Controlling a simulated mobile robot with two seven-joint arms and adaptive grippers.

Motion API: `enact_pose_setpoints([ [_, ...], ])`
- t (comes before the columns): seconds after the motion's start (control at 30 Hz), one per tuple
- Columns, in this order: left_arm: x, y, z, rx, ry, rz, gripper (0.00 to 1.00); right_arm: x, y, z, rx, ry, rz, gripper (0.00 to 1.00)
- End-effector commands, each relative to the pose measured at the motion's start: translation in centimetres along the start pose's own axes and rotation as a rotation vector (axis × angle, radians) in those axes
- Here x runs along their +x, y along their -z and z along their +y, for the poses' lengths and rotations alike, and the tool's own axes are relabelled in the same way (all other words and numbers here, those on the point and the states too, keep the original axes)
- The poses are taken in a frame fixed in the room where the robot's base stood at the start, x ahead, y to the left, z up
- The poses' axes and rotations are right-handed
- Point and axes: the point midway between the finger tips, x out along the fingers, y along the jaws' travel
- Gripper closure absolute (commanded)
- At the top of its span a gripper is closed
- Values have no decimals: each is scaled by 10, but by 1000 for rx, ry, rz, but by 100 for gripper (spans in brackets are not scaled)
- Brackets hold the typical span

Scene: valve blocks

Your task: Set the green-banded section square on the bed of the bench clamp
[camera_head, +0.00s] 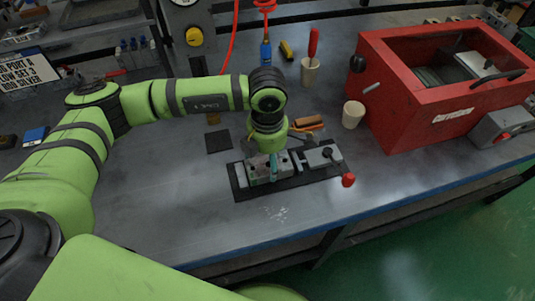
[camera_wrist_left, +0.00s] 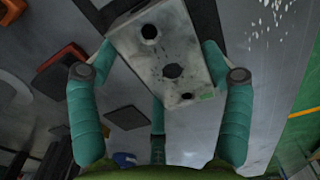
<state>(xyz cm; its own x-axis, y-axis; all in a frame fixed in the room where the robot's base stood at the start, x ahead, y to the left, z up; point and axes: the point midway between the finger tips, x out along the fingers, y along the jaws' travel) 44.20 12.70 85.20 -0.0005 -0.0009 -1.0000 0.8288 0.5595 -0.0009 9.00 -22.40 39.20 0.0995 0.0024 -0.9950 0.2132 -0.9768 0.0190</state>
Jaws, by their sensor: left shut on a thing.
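The green-banded section is a grey metal block (camera_wrist_left: 168,62) with several round holes; a small green mark shows near its lower corner in the left wrist view. My left gripper (camera_wrist_left: 160,52) has its teal fingers closed on both sides of it. In the head view the gripper (camera_head: 270,163) points down over the left part of the bench clamp (camera_head: 319,157), and the block (camera_head: 259,172) is at the clamp's bed. The clamp has a dark base plate and a red-knobbed handle (camera_head: 348,180). I cannot tell whether the block touches the bed. My right gripper is not in view.
A red cabinet (camera_head: 408,110) stands at the right, with a beige cup (camera_head: 353,114) beside it. A dark square pad (camera_head: 218,141) lies left; the front-left bench is clear.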

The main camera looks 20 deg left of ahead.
Motion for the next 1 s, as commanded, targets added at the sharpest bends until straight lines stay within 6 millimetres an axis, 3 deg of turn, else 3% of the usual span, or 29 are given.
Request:
enact_pose_setpoints([
  [0.37,4,-1,0,1,-1,-3,75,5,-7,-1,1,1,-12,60],
  [0.4,3,0,0,0,-1,-1,5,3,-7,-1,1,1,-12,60],
  [0.43,3,0,0,0,0,-1,0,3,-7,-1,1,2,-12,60],
  [0.8,2,0,0,0,0,0,0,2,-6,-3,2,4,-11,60],
  [1.0,-15,-1,1,-1,-3,-4,0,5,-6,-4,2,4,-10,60],
])
